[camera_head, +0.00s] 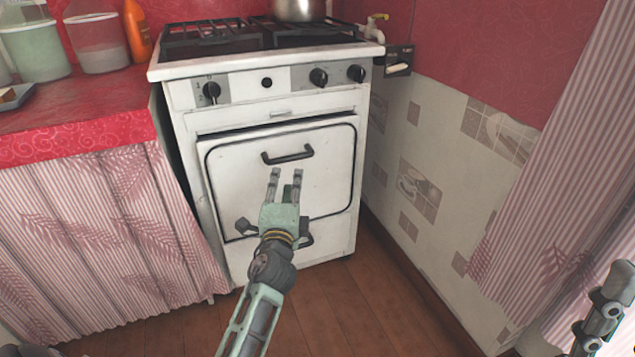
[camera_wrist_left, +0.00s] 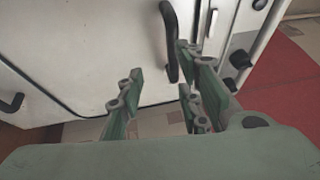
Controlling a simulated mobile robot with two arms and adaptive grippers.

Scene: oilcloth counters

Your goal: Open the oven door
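The white oven (camera_head: 186,130) stands against the wall, and its front door (camera_head: 232,175) looks shut. A dark horizontal handle (camera_head: 287,155) sits near the top of the door; it also shows upright in the left wrist view (camera_wrist_left: 171,40). My left gripper (camera_head: 286,174) is open and empty in front of the door, its fingertips just below the handle in the head view. In the left wrist view its spread fingers (camera_wrist_left: 158,85) point toward the handle, which appears apart from them.
A red-topped counter (camera_head: 75,110) with a pleated curtain stands left of the oven, holding containers (camera_head: 100,45). A pot (camera_head: 298,9) sits on the stove top. A tiled wall (camera_head: 420,170) bounds the right. Wooden floor (camera_head: 330,310) before the oven is clear.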

